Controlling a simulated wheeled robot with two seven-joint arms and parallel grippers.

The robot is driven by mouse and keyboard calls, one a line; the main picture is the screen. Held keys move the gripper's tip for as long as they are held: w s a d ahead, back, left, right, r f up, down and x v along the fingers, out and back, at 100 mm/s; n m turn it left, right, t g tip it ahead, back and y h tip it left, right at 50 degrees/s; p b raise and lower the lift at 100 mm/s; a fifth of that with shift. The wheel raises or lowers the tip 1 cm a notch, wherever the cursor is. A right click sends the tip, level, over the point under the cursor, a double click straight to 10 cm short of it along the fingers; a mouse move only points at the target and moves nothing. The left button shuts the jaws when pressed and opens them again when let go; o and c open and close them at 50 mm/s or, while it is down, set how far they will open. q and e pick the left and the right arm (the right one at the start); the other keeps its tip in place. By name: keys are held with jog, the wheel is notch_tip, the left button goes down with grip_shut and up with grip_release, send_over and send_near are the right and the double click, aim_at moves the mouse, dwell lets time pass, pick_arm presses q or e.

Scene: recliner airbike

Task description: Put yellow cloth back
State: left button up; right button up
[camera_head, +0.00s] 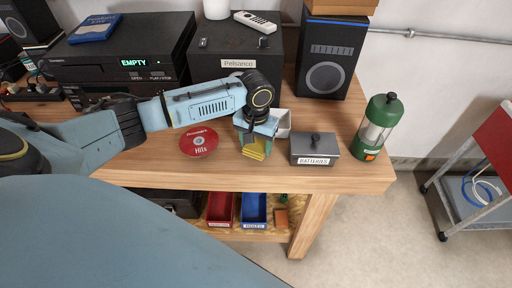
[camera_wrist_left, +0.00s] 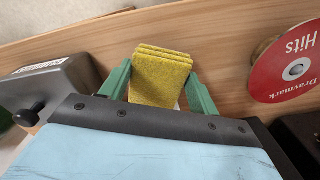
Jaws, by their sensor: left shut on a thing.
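The yellow cloth (camera_wrist_left: 160,75) looks like a small folded stack with a rough surface. It sits between the two green fingers of my left gripper (camera_wrist_left: 158,82) in the left wrist view. In the head view the yellow cloth (camera_head: 254,148) shows below my left gripper (camera_head: 256,140), over the front part of the wooden table (camera_head: 330,178). The gripper is shut on the cloth. I cannot tell whether the cloth touches the tabletop. My right gripper is not in view.
A red disc (camera_head: 198,142) lies left of the gripper. A grey batteries box (camera_head: 315,149) and a green lantern (camera_head: 377,127) stand to the right. A pale container (camera_head: 284,124) is partly hidden behind the gripper. Red (camera_head: 220,209) and blue (camera_head: 254,209) bins sit on the lower shelf.

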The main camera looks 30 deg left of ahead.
aim_at(256, 146)
pick_arm(q)
jog(key=shift+f, duration=1.1)
jog(key=shift+f, duration=0.15)
jog(key=o, duration=0.9)
jog(key=shift+r, duration=0.5)
notch_tip(256, 146, up, 11)
jog(key=shift+r, duration=0.2)
